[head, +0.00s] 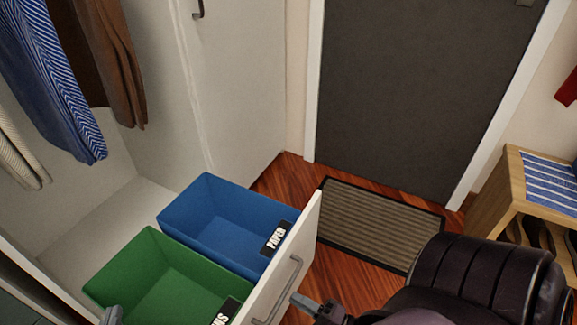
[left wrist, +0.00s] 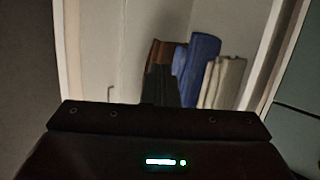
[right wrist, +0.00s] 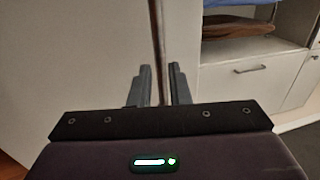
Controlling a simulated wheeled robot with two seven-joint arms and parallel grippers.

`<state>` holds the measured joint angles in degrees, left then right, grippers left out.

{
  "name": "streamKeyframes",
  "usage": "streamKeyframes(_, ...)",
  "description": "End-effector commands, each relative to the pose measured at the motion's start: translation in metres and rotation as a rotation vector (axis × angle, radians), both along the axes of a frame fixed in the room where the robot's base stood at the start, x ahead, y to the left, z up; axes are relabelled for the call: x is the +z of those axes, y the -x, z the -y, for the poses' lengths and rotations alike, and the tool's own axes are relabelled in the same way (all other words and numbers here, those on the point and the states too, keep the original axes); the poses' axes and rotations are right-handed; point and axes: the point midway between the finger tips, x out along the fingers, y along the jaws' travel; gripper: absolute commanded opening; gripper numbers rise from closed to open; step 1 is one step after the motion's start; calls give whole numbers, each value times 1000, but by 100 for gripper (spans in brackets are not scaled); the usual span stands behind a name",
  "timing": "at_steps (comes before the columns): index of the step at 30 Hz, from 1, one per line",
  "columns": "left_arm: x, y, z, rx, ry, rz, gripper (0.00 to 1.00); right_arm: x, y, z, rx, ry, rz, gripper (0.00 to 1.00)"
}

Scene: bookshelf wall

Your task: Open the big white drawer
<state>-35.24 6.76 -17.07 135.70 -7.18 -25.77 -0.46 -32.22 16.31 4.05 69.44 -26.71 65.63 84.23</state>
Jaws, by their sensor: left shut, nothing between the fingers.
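The big white drawer (head: 310,222) stands pulled out from the white cabinet, with a grey bar handle (head: 279,290) on its front. Inside it are a blue bin (head: 190,215) labelled PAPER and a green bin (head: 125,265). My right gripper (head: 300,301) is at the lower end of the handle in the head view. In the right wrist view its fingers (right wrist: 160,87) stand apart with a thin dark upright strip between them; I cannot tell if they touch it. My left gripper (head: 112,314) is at the bottom edge, near the green bin. It is shut and empty (left wrist: 161,85).
Clothes (head: 55,80) hang in the open wardrobe at left. A dark door (head: 410,90) and a striped doormat (head: 380,222) lie beyond the drawer. A wooden shoe bench (head: 510,190) stands at right. A strip of wood floor beside the drawer is clear.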

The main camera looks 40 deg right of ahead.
Motion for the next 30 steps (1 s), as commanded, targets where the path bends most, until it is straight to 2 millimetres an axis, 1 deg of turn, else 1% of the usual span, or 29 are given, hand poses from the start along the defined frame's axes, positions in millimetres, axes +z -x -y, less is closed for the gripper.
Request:
streamKeyframes(1,-1,1,0,0,-3,-7,0,-2,9,3,0,1,-4,17)
streamKeyframes(3,-2,1,0,-2,-5,-12,0,-4,18,6,0,0,-3,17)
streamKeyframes(6,-2,1,0,-2,-6,-14,0,-6,26,9,0,-1,-1,17)
streamKeyframes(9,-3,1,0,-2,-9,-17,0,-6,30,11,0,0,-1,17)
streamKeyframes(27,-1,1,-1,0,-7,-14,0,-6,30,10,-2,5,-3,17)
streamKeyframes(29,-6,0,-1,1,-14,-31,0,-5,29,9,-7,28,-15,17)
streamKeyframes(30,-13,-1,-1,2,-21,-50,0,-5,29,7,-13,58,-32,17)
